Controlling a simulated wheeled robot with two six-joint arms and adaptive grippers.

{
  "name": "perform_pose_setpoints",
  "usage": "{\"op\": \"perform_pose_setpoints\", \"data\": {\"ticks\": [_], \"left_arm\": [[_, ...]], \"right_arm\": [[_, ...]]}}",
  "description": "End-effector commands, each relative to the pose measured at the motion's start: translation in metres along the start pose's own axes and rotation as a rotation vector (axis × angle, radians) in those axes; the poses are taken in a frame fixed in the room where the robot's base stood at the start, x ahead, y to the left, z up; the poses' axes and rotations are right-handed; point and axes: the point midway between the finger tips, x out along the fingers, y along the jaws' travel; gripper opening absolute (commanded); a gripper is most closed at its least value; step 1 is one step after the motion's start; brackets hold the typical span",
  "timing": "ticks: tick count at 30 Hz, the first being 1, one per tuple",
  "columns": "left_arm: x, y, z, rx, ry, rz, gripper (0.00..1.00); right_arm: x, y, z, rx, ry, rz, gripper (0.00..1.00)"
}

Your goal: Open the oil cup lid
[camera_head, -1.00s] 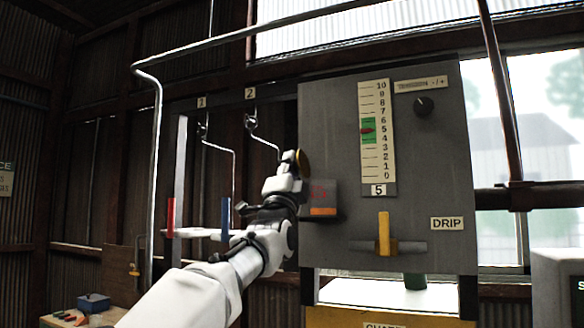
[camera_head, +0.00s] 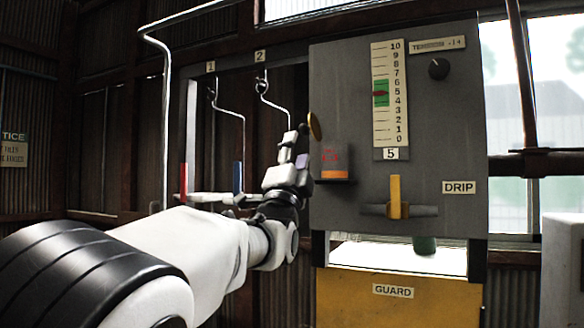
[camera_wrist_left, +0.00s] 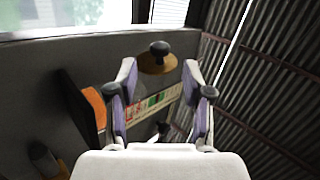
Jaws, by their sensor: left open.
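The oil cup (camera_head: 334,162) is clear with orange oil and red marks, on a small ledge at the left edge of the grey panel. Its round brass lid (camera_head: 314,126) stands up nearly edge-on, above and left of the cup. In the left wrist view the lid (camera_wrist_left: 158,64) shows its face and black knob just beyond the fingertips. My left gripper (camera_head: 297,150) is open beside the cup, below the lid. Its fingers (camera_wrist_left: 158,76) are spread and look empty. I cannot tell whether a fingertip touches the lid. My right gripper is not in view.
The grey panel (camera_head: 440,120) carries a scale, a black knob (camera_head: 438,69) and a yellow-handled valve (camera_head: 395,197). Red (camera_head: 184,182) and blue (camera_head: 238,176) levers and hanging wire hooks are left of the panel. A yellow guard (camera_head: 392,300) is below.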

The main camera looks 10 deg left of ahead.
Motion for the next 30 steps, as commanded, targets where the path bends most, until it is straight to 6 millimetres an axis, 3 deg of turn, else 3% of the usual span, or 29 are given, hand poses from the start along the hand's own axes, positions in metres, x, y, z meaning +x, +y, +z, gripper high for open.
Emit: {"op": "perform_pose_setpoints", "data": {"ticks": [3, 8, 23, 26, 29, 30], "left_arm": [[-0.023, 0.0, 0.0, 0.002, -0.001, 0.003, 0.5], [-0.041, 0.001, 0.001, 0.001, -0.001, 0.003, 0.5], [-0.043, 0.003, 0.002, -0.001, -0.002, 0.005, 0.5], [-0.048, 0.024, 0.009, -0.004, -0.014, 0.033, 0.5], [-0.062, 0.07, 0.036, -0.017, -0.055, 0.097, 0.5], [-0.071, 0.095, 0.053, -0.024, -0.08, 0.133, 0.5]], "right_arm": [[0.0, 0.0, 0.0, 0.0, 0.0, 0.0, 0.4], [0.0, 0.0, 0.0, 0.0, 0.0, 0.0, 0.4], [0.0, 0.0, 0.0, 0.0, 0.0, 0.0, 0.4], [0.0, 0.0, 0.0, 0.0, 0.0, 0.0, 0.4], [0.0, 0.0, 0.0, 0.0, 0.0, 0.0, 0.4], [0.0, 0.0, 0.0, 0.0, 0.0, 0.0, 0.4]]}}
